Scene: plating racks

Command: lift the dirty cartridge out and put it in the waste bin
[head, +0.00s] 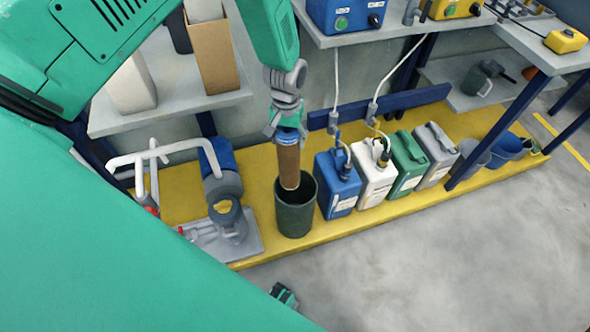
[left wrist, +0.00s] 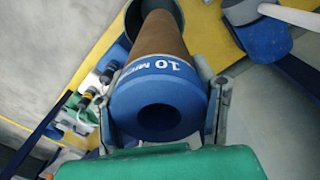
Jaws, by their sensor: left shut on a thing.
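My left gripper (head: 287,133) is shut on the dirty cartridge (head: 288,167), a brown cylinder with a blue end cap. The cartridge hangs roughly upright, and its lower end is at or just inside the mouth of the dark green waste bin (head: 295,216). In the left wrist view the fingers (left wrist: 160,108) grip both sides of the blue cap marked "10", and the brown body (left wrist: 160,35) runs away toward the bin rim. The blue and grey filter housing (head: 220,176) stands left of the bin.
Blue (head: 338,185), white, green and grey canisters stand right of the bin on the yellow platform (head: 262,250). Hoses run up from the blue and white ones. A shelf (head: 170,100) with boxes is behind at left. Grey floor (head: 420,270) lies open in front.

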